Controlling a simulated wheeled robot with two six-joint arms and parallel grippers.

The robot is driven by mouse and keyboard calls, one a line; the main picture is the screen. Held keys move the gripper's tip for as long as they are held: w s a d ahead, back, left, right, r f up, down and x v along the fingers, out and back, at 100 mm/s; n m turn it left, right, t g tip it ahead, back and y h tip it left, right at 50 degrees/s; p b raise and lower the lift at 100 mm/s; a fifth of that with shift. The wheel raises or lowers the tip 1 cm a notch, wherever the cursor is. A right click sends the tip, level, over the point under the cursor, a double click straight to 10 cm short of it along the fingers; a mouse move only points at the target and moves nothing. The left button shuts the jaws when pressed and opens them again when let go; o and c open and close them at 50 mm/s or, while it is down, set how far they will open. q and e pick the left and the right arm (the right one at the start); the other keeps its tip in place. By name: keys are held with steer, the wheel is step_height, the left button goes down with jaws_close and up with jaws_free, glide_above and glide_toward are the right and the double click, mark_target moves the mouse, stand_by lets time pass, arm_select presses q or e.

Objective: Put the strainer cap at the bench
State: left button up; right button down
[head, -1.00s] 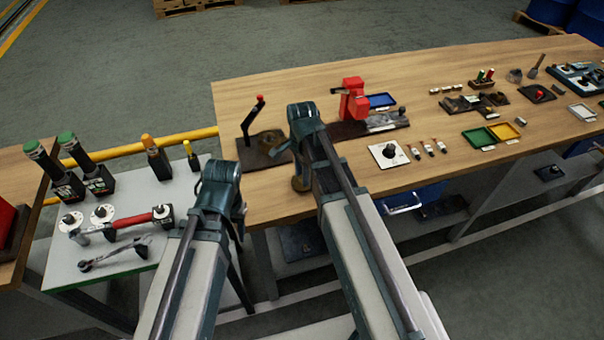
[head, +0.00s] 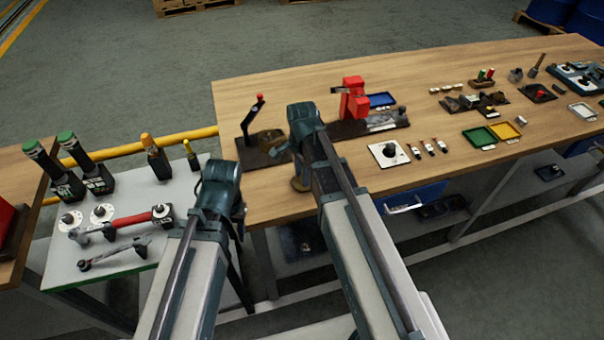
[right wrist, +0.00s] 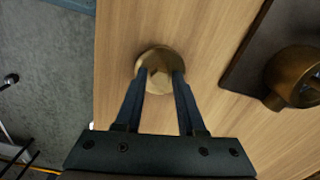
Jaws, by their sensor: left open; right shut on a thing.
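The strainer cap (right wrist: 158,58), a round brass piece with a raised middle, is between the two fingers of my right gripper (right wrist: 160,80) in the right wrist view. In the head view the cap (head: 299,184) shows just below my right gripper (head: 303,160), near the front left corner of the bench (head: 265,205). It is at or just above the wood; I cannot tell if it touches. My left gripper (head: 236,215) is open in front of the small table, its fingers mostly hidden by the arm.
A dark plate with a brass fitting (right wrist: 292,75) lies right of the cap in the right wrist view. A red vise-like tool (head: 353,98) stands behind my right gripper. A white plate with a black knob (head: 389,153) lies to the right.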

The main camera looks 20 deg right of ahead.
steer(key=shift+f, duration=0.25)
steer(key=shift+c, duration=2.1)
jaws_free()
step_height(320, 180, up, 7)
steer(key=p, duration=0.6)
steer(key=shift+r+p, duration=0.1)
steer(key=shift+p, duration=0.3)
